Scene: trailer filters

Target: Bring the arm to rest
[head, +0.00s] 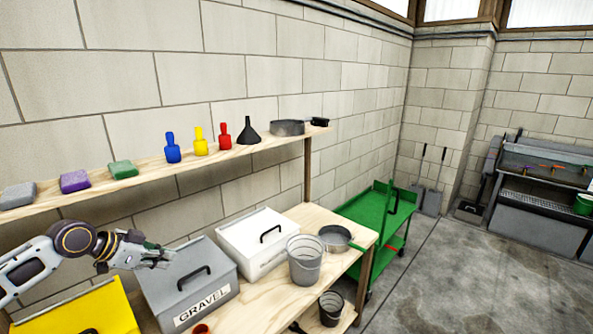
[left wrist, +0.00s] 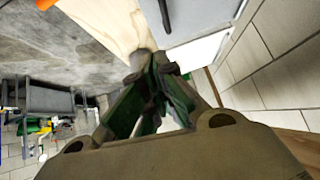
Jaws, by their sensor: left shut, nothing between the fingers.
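My left arm comes in from the left in the head view. Its gripper (head: 158,256) is above the grey lidded box marked GRAVEL (head: 188,284), near the box's handle, and is shut and empty. In the left wrist view the gripper's fingers (left wrist: 150,62) meet at their tips, with nothing between them. I cannot tell whether the gripper touches the box lid. My right gripper is not in view.
A shelf (head: 222,158) above the bench holds sponges, coloured bottles, a funnel and a pan. A yellow box (head: 80,312), a white box (head: 258,240) and a grey bucket (head: 306,262) stand on the bench. A green cart (head: 372,212) stands beyond. Floor (head: 470,280) at right is clear.

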